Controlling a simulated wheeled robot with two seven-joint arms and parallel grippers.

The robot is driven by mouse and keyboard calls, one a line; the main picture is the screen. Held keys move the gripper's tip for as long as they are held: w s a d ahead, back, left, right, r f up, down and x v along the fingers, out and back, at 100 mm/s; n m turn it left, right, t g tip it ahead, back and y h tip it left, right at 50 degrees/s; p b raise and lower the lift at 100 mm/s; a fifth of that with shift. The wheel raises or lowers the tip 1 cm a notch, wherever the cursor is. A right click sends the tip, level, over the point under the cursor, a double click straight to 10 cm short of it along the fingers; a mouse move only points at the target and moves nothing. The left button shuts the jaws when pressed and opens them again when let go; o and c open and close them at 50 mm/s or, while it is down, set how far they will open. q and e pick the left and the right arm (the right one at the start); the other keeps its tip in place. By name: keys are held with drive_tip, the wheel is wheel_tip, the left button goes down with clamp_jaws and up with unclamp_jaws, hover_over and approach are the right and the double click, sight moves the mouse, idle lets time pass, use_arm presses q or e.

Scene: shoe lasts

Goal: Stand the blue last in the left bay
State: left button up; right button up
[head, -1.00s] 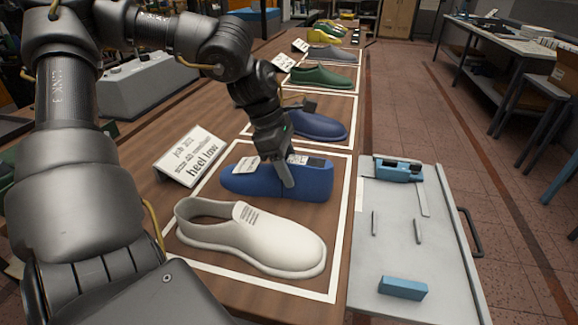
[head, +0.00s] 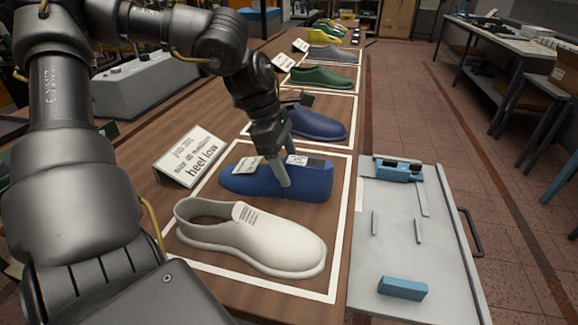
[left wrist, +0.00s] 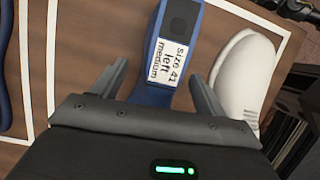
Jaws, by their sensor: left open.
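The blue last (head: 310,184) lies lengthwise on the bench, behind the white shoe (head: 265,240), inside a white outline. Its white label reads "Size 41 left medium" in the left wrist view (left wrist: 173,62). My left gripper (head: 276,176) is over the middle of the last, pointing down and open. In the left wrist view its fingers (left wrist: 160,82) stand apart on either side of the last; I cannot tell whether they touch it. A grey tray (head: 385,265) with two upright pegs is to the right; no bay is marked left. My right gripper is not in view.
A card reading "heel low" (head: 190,157) stands left of the last. A dark blue shoe (head: 318,125) and a green shoe (head: 322,77) lie in outlines farther back. The tray holds a blue device (head: 397,170) and a blue block (head: 402,288).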

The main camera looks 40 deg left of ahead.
use_arm(q)
drive_tip(key=v, duration=0.9)
drive_tip(key=shift+r, duration=0.25)
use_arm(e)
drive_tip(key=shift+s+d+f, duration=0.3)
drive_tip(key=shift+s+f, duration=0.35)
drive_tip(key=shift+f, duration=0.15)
